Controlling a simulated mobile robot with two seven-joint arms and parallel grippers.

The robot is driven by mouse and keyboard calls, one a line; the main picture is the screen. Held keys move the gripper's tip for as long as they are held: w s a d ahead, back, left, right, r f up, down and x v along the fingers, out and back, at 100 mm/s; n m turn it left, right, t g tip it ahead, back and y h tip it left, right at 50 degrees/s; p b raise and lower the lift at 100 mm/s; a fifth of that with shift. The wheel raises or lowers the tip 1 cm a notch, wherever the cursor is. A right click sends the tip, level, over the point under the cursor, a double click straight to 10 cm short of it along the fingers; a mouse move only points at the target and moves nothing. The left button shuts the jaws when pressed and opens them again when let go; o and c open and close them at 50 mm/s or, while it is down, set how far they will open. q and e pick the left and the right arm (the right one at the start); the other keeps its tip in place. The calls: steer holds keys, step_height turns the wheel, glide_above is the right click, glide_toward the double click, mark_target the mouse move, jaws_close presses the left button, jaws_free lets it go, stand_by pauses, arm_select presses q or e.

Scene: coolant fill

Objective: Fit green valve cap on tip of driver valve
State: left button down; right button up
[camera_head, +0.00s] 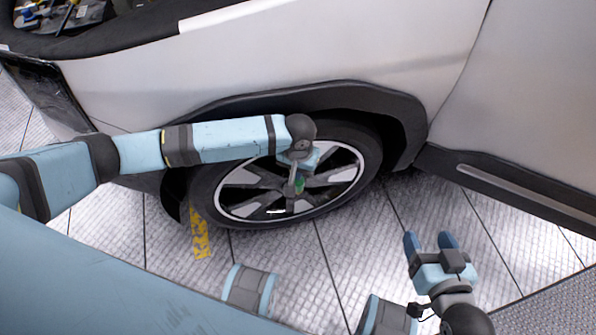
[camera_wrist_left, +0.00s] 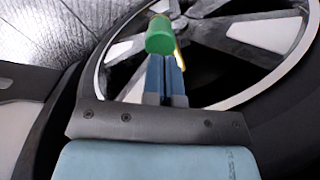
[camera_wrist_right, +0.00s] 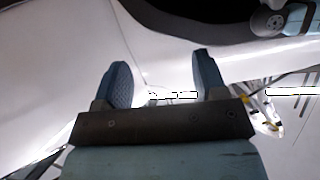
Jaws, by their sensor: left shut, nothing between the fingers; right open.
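The green valve cap (camera_head: 299,184) shows at the front wheel (camera_head: 334,180), by the tips of my left gripper (camera_head: 296,187). In the left wrist view the green cap (camera_wrist_left: 160,38) appears just beyond the closed fingertips (camera_wrist_left: 166,62), overlapping them in the picture. The fingers are shut together with nothing between them. Whether they touch the cap is unclear. The valve stem is not clearly visible, so I cannot tell whether the cap sits on it. My right gripper (camera_head: 432,243) is open and empty, away from the wheel; its spread fingers (camera_wrist_right: 162,70) show in the right wrist view.
The white car body (camera_head: 330,45) and black wheel arch (camera_head: 400,105) stand close above the wheel. An open engine bay (camera_head: 60,15) is at the upper left. A yellow marking (camera_head: 200,235) lies on the tiled floor. Open floor (camera_head: 345,255) lies between the wheel and my right gripper.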

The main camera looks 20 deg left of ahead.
arm_select(q)
step_height(320, 180, down, 2)
steer(key=shift+f+b, duration=0.1)
steer(key=shift+b, duration=0.9)
steer(key=shift+f+b, duration=0.15)
steer(key=shift+b, duration=0.15)
arm_select(e)
step_height(320, 180, up, 6)
steer(key=w+a+t+y, duration=0.1)
steer(key=a+t+y, duration=0.1)
steer(key=t, duration=0.1)
steer(key=shift+w+a+f+y, duration=0.15)
steer(key=shift+a+y, duration=0.15)
steer(key=shift+a, duration=0.1)
arm_select(q)
steer(key=shift+f, duration=0.25)
